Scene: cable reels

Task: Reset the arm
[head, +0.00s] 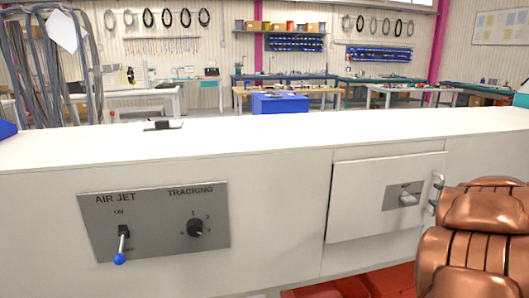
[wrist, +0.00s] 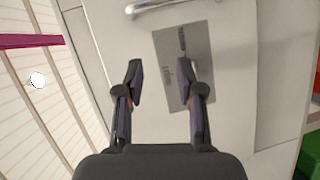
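My gripper (wrist: 159,70) is open and empty in the wrist view, its two dark fingers well apart. It faces a white door with a bar handle (wrist: 165,6) and a grey plate (wrist: 198,60). My copper-coloured arm (head: 480,235) fills the right of the head view; my gripper is not visible there. The white door (head: 350,205) is in the cabinet front, with a small grey plate and switch (head: 407,199) and a metal handle (head: 437,190). I cannot tell whether the door is fully shut.
A grey panel (head: 155,240) carries a blue-tipped AIR JET lever (head: 120,258), pointing down, and a TRACKING knob (head: 195,228). The long white top (head: 270,133) is mostly clear, with a small dark object (head: 162,125) on it. Benches and a blue box (head: 280,102) stand behind.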

